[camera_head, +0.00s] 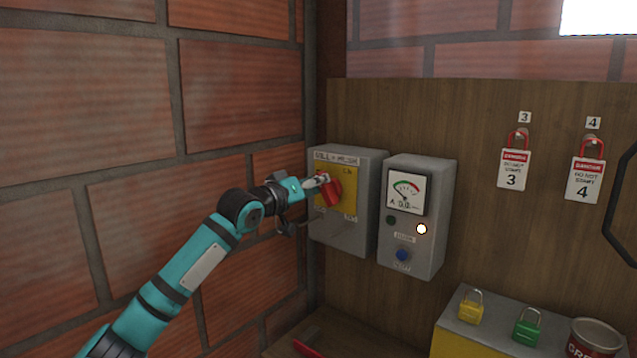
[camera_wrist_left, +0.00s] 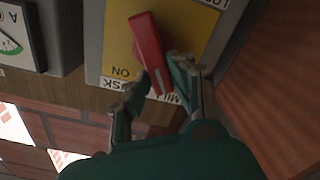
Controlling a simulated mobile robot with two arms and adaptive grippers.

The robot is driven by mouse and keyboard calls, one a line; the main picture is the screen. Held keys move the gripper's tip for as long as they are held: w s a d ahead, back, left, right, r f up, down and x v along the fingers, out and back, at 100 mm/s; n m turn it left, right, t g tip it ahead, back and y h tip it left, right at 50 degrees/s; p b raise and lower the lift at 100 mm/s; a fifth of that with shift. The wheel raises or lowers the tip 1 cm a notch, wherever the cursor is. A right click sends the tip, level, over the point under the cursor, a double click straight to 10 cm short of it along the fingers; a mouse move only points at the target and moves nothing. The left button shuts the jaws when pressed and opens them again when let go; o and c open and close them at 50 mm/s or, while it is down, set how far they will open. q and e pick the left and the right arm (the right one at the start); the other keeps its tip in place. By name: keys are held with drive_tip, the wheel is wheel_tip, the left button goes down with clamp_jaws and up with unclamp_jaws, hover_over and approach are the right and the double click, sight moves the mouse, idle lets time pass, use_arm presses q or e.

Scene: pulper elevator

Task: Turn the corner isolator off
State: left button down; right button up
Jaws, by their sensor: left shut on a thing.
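The corner isolator is a grey box (camera_head: 345,235) with a yellow plate and a red rotary handle (camera_head: 333,192), mounted on the board by the brick corner. My left gripper (camera_head: 322,184) reaches it from the left and is at the handle. In the left wrist view the picture is upside down. There the red handle (camera_wrist_left: 149,50) lies slightly tilted on the yellow plate (camera_wrist_left: 118,44), with its lower end between the two fingers of my left gripper (camera_wrist_left: 155,88). The word ON shows near that end. My right gripper is not in view.
A grey meter box (camera_head: 434,215) with a lit white lamp and blue button stands just right of the isolator. Danger tags 3 (camera_head: 513,169) and 4 (camera_head: 584,180) hang on the board. Yellow (camera_head: 470,312) and green (camera_head: 526,330) padlocks sit below, beside a tin (camera_head: 594,340).

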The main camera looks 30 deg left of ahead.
use_arm(q)
drive_tip(key=shift+a+f+n+p, duration=0.3)
drive_tip(key=shift+n+p, duration=0.7)
drive_tip(key=shift+n, duration=0.9)
drive_tip(key=shift+a+f+n+p, duration=0.1)
drive_tip(key=shift+f+n+p, duration=0.3)
drive_tip(key=shift+n+p, duration=1.05)
drive_tip(key=shift+a+f+n+p, duration=0.15)
drive_tip(key=shift+f+n+p, duration=0.3)
drive_tip(key=shift+n, duration=1.9)
drive_tip(key=c, duration=1.2)
unclamp_jaws()
drive_tip(key=shift+o, duration=0.2)
drive_tip(key=s+a, duration=0.1)
drive_tip(key=s, duration=1.1)
